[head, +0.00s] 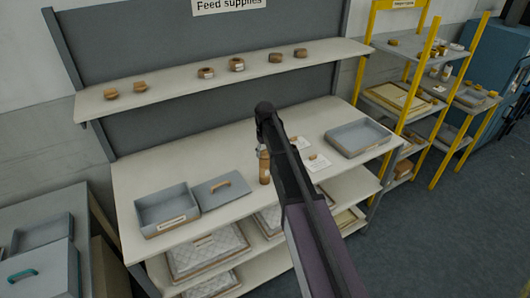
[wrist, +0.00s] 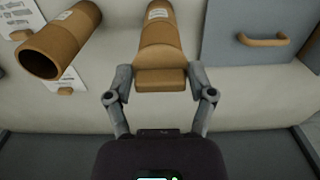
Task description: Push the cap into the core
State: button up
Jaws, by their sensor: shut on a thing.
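In the wrist view, my gripper (wrist: 160,78) is shut on a tan cap (wrist: 160,80), with one finger on each side of it. The cap is at the near end of a brown cardboard core (wrist: 160,32) with a white label and covers its mouth. I cannot tell how deep the cap sits. The core also shows in the head view (head: 264,167), on the bench left of my arm.
Another core (wrist: 62,40) with an open mouth is at left in the wrist view. Small brown pieces (wrist: 65,91) lie on paper cards. The bench holds a grey box (head: 165,209), a grey lid with a handle (head: 222,190) and a grey tray (head: 358,138). Rolls stand on the shelf (head: 180,82) above.

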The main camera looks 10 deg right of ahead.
aim_at(265, 151)
jog(key=shift+f+b, duration=0.35)
jog(key=shift+f, duration=0.05)
jog(key=o, duration=0.5)
jog(key=shift+o, duration=0.2)
jog(key=shift+r, duration=0.15)
jog(key=shift+r+p, duration=5.4)
jog(key=shift+p, duration=0.1)
jog(key=shift+s+f, duration=0.1)
jog(key=s+f+m+b, duration=0.1)
jog(key=s+f+b, duration=0.3)
jog(key=s, duration=0.5)
jog(key=s+f+m+b, duration=0.1)
jog(key=s+f+b, duration=0.4)
jog(key=s, duration=0.5)
jog(key=s+f+m+b, duration=0.1)
jog(key=s+f+b, duration=0.4)
jog(key=s, duration=0.5)
jog(key=shift+f+m+b, duration=0.2)
jog(key=shift+m+b, duration=0.1)
jog(key=shift+m, duration=0.1)
jog(key=shift+w, duration=0.1)
